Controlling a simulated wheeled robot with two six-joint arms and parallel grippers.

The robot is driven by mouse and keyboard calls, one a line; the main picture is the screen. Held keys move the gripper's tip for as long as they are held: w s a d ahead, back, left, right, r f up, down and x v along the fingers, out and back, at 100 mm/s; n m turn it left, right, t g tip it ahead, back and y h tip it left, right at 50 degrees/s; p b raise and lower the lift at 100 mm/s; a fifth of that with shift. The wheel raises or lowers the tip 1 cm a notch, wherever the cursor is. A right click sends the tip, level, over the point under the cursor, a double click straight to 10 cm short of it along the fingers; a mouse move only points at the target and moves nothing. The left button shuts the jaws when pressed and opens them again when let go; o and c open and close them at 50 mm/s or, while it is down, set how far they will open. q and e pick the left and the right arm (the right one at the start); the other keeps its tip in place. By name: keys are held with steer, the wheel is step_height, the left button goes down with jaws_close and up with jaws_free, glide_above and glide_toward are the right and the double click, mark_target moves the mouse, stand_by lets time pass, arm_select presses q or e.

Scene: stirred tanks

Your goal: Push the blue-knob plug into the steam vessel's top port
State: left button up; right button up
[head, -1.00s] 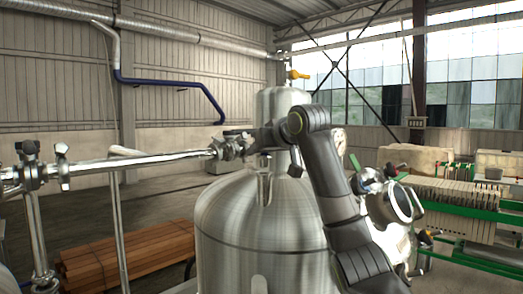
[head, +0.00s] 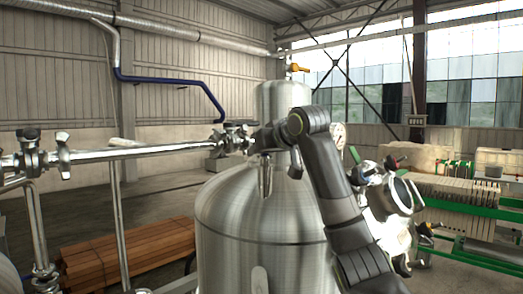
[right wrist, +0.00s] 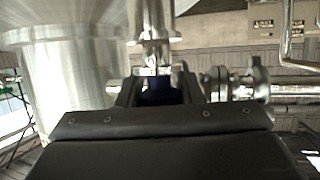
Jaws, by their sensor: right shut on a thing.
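A large steel vessel (head: 235,225) with a domed top stands in the middle of the head view, and a short steel port stub (head: 265,180) shows on it. My right gripper (head: 262,141) is over this stub. In the right wrist view my right gripper (right wrist: 157,82) is shut on the blue knob (right wrist: 157,91). Bright metal of the plug (right wrist: 154,68) extends from the knob, in line with a flanged steel fitting (right wrist: 154,35). How deep the plug sits in it cannot be told. The knob is hidden in the head view. My left gripper is not in view.
A steel pipe with clamps (head: 130,152) runs left from close to my right gripper. A narrower steel cylinder (head: 283,98) rises behind it, with a gauge (head: 338,136) to its right. Timber (head: 125,253) lies on the floor at left. A green-framed press (head: 460,200) stands at right.

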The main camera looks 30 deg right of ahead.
steer(key=shift+a+f, duration=0.1)
steer(key=shift+f, duration=0.25)
steer(key=shift+f+b, duration=0.45)
steer(key=shift+f, duration=0.05)
steer(key=shift+f, duration=0.2)
steer(key=o, duration=1.1)
steer(key=shift+r, duration=0.1)
steer(key=shift+r, duration=0.1)
